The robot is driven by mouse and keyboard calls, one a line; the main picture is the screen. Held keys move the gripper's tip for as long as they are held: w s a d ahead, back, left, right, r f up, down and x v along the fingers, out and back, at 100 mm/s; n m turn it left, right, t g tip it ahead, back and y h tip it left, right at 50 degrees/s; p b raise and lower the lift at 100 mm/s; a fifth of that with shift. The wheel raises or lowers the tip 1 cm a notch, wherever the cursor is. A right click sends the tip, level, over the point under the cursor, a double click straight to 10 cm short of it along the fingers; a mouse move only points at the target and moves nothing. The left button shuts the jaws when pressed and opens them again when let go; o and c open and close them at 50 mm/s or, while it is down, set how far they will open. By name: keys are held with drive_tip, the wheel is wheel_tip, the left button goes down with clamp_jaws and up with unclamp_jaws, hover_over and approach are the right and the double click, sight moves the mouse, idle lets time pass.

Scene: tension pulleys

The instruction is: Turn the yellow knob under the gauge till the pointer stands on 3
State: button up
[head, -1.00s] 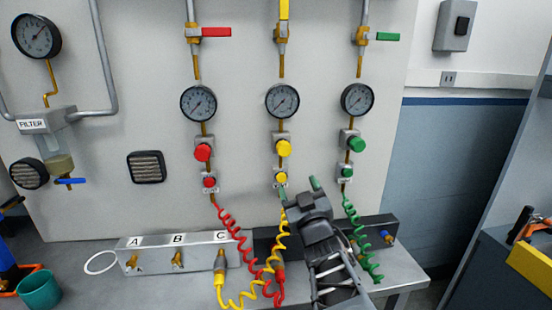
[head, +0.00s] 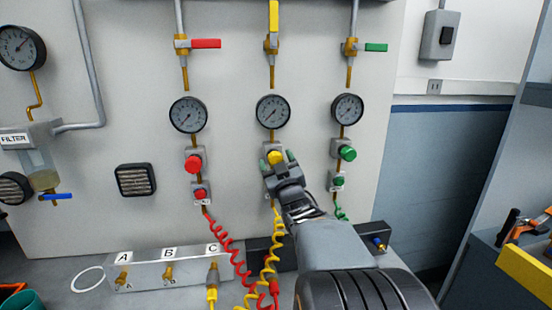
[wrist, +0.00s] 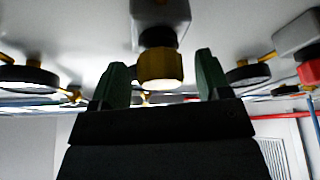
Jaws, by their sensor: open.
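The yellow knob (head: 274,157) sits on the panel under the middle gauge (head: 272,111). The gauge's pointer is a thin dark line toward the lower left; its numbers are too small to read. My gripper (head: 278,160) is at the knob, its green-tipped fingers open. In the wrist view the yellow knob (wrist: 160,68) lies between the two open fingers (wrist: 163,82), with a gap on each side. The fingers do not appear to touch it. The lower yellow fitting is hidden behind my gripper in the head view.
A red knob (head: 193,163) is on the left and a green knob (head: 347,153) on the right, each under its own gauge. A yellow valve lever (head: 273,16) is above. Coiled red (head: 228,240) and yellow (head: 272,255) hoses hang below.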

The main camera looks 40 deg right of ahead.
drive_tip(key=shift+w+d+r, duration=0.1)
drive_tip(key=shift+w+r, duration=0.05)
drive_tip(key=shift+w, duration=0.3)
drive_tip(key=shift+c, duration=0.3)
drive_tip(key=c, duration=0.9)
drive_tip(key=shift+o, duration=0.2)
drive_tip(key=shift+m+b, duration=0.3)
drive_tip(key=shift+b, duration=0.1)
